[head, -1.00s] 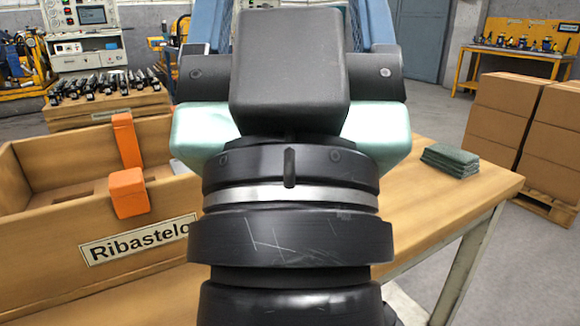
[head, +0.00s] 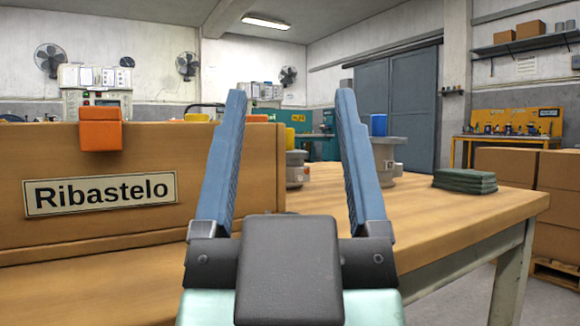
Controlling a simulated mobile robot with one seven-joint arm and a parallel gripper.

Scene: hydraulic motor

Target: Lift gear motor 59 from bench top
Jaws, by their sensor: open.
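My gripper (head: 291,97) is open and empty in the head view, its two blue fingers pointing up and away from me, wide apart. Two grey motor-like units stand on the wooden bench top (head: 470,213) beyond it. One, with a yellow top (head: 295,168), shows between the fingers, partly hidden by the crate. The other, with a blue top (head: 386,165), stands just right of the right finger, which covers part of it. Neither touches the fingers as far as I can see. I cannot read a 59 on either.
A wooden crate labelled Ribastelo (head: 230,165) stands on the left, with an orange clip (head: 101,130) on its rim. Folded green cloths (head: 464,181) lie on the bench at right. Cardboard boxes (head: 508,190) are stacked beyond the bench's right edge. The bench's front right is clear.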

